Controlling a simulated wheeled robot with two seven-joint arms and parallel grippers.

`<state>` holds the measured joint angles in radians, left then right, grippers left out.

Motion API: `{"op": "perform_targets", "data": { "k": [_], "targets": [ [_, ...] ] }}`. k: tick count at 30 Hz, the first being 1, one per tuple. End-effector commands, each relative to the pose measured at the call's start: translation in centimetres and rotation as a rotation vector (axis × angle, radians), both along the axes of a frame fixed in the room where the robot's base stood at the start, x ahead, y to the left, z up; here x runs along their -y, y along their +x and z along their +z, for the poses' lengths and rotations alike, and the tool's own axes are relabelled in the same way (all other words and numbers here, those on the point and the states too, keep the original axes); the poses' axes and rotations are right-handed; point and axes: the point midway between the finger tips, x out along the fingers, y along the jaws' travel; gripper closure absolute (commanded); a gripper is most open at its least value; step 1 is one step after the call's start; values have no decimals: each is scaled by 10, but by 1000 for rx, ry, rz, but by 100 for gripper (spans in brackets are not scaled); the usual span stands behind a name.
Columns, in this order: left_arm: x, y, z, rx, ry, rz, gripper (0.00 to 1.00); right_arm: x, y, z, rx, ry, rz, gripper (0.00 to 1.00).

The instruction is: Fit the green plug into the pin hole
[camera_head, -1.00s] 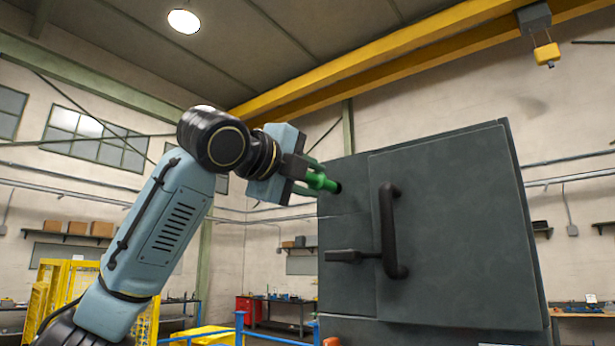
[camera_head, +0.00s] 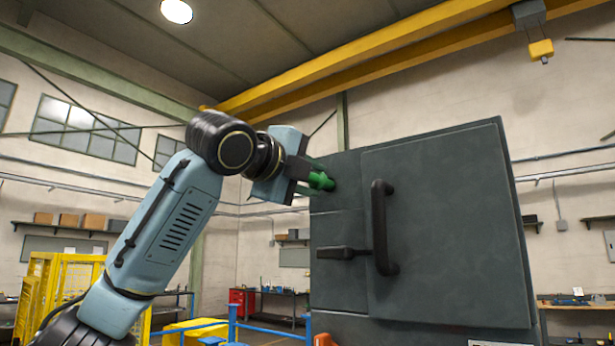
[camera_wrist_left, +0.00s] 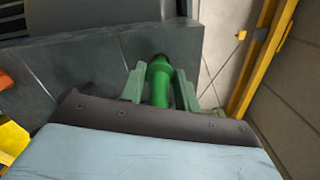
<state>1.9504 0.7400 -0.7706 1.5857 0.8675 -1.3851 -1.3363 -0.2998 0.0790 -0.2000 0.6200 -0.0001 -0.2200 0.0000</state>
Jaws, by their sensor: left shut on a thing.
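The green plug (camera_head: 321,181) is held between the fingers of my left gripper (camera_head: 312,178), at the upper left of the dark grey cabinet (camera_head: 450,230). In the left wrist view the plug (camera_wrist_left: 160,80) lies between the two green fingers, and its far end meets the dark panel face. The pin hole is not visible; the plug's tip hides that spot. I cannot tell how deep the tip is in. My right gripper is not in view.
A black door handle (camera_head: 383,228) and a dark lever (camera_head: 343,253) stick out from the cabinet front, to the right of and below the plug. A yellow crane beam (camera_head: 380,55) runs overhead. Yellow fencing (camera_head: 60,290) stands at the lower left.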

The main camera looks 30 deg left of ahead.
Motion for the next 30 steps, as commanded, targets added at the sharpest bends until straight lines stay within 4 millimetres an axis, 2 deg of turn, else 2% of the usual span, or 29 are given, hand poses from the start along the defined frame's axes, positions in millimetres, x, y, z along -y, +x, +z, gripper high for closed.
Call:
{"op": "perform_targets", "data": {
  "k": [30],
  "targets": [
    [2, 26, 0, 1, 0, 0, 93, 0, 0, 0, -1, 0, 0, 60]
  ]
}}
